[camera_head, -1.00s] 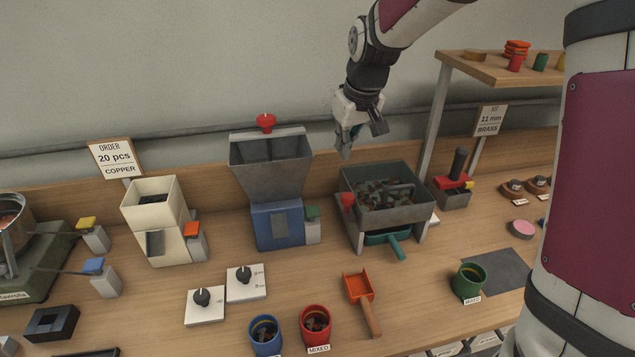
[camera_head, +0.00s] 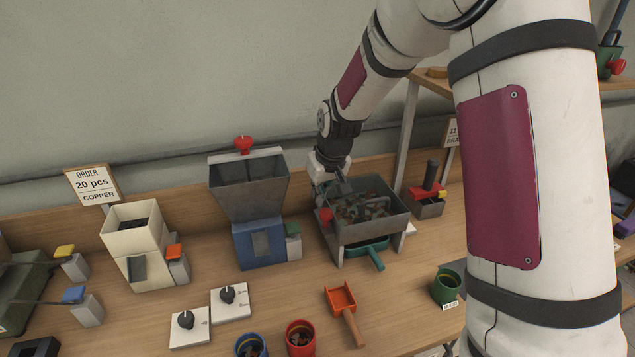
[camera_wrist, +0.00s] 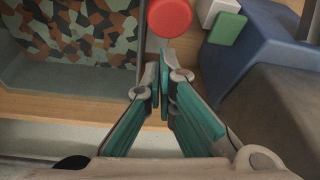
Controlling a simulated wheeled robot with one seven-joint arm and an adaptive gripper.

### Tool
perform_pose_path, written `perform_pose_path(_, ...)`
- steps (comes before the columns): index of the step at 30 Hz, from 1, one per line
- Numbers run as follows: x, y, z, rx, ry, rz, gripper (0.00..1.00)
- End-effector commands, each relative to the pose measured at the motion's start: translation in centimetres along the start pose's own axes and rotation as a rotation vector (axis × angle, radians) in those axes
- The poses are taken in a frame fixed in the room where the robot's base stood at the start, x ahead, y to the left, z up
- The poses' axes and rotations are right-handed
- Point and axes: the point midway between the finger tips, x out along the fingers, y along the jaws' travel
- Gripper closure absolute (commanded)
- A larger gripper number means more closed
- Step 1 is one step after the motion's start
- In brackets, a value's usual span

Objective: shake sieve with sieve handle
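The sieve (camera_head: 377,232) is a grey open box on legs, with mixed green, brown and dark pieces inside; its pieces also show in the wrist view (camera_wrist: 80,35). The sieve handle (camera_head: 326,216) is a red round knob at the sieve's left side. In the wrist view the red knob (camera_wrist: 168,17) lies just beyond my fingertips. My gripper (camera_wrist: 163,75) has its teal-padded fingers drawn together at the tips, with nothing seen between them. In the head view my gripper (camera_head: 330,187) is above the sieve's back left corner, close to the handle and apart from it.
A blue-based grey hopper (camera_head: 247,190) stands close left of the sieve, with a green-topped block (camera_head: 293,243) beside it. A teal tray (camera_head: 365,249) sits under the sieve. A red scoop (camera_head: 342,300) lies in front. A shelf post (camera_head: 403,135) rises behind right.

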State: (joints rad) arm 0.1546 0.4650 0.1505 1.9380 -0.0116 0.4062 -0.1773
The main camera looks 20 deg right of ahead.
Motion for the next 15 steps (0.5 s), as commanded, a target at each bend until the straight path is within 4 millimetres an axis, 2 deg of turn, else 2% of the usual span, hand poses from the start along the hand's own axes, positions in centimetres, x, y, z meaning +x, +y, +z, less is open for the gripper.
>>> perform_pose_path(5,-0.25,0.01,0.92,0.000,-0.001,0.000,1.00)
perform_pose_path(15,-0.24,0.00,1.03,0.000,-0.001,0.000,1.00)
